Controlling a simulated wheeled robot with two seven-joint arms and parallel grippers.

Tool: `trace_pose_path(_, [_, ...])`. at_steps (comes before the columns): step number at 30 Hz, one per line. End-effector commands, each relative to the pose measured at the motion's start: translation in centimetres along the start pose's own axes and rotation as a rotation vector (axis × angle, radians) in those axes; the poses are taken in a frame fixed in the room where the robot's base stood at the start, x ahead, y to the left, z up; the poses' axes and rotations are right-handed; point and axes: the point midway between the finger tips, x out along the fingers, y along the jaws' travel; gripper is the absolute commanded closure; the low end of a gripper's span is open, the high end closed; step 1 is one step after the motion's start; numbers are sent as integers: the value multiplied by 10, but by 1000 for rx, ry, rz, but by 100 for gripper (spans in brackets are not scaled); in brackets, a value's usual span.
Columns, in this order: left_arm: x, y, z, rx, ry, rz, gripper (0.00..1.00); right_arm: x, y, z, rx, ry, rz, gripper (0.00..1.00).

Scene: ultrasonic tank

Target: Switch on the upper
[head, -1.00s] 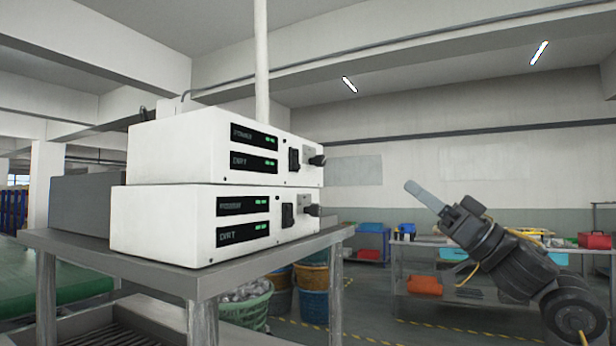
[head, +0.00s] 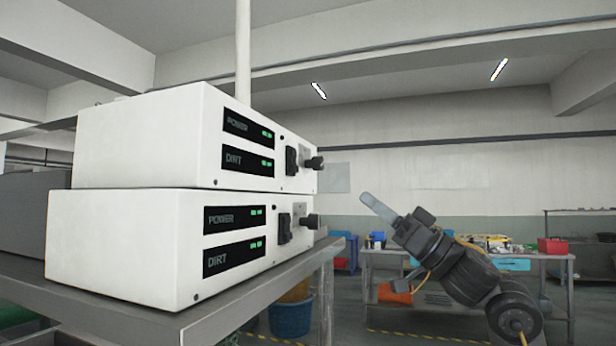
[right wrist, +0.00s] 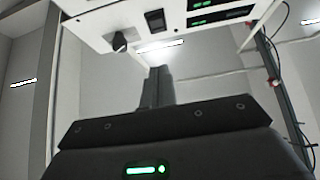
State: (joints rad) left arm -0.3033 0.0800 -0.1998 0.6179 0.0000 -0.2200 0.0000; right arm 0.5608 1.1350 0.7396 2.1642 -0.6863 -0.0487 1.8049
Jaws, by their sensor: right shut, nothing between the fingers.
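Two white control boxes are stacked on a metal table, the upper box (head: 140,140) on the lower box (head: 125,240). Each has POWER and DIRT displays lit green, a black rocker switch and a black knob. The upper switch (head: 291,160) and upper knob (head: 314,163) are at the right of its front; the lower switch (head: 284,228) and lower knob (head: 308,221) sit below them. My right gripper (head: 378,207) is shut and empty, apart from the boxes to their right. The right wrist view shows a box front with a switch (right wrist: 155,103) and knob (right wrist: 120,42) beyond the gripper. My left gripper is out of view.
The metal table (head: 250,305) carries the boxes, with its edge near their fronts. A workbench (head: 555,258) with bins stands behind my right arm. A blue basket (head: 291,318) is on the floor. Space between gripper and boxes is clear.

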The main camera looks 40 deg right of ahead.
Motion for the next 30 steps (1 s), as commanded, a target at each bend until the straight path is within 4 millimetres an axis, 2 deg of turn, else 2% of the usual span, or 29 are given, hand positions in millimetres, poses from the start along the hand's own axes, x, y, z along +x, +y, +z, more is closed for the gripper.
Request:
trace_pose_path(8, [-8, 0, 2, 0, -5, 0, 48, 9, 0, -3, 1, 1, -1, 100])
trace_pose_path(11, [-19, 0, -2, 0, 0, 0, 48, 24, 0, -4, 0, -1, 0, 100])
trace_pose_path(23, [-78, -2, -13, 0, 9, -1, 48, 106, 0, -6, 3, 1, -1, 100])
trace_pose_path(30, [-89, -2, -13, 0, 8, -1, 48, 124, 0, 20, 3, 0, 0, 100])
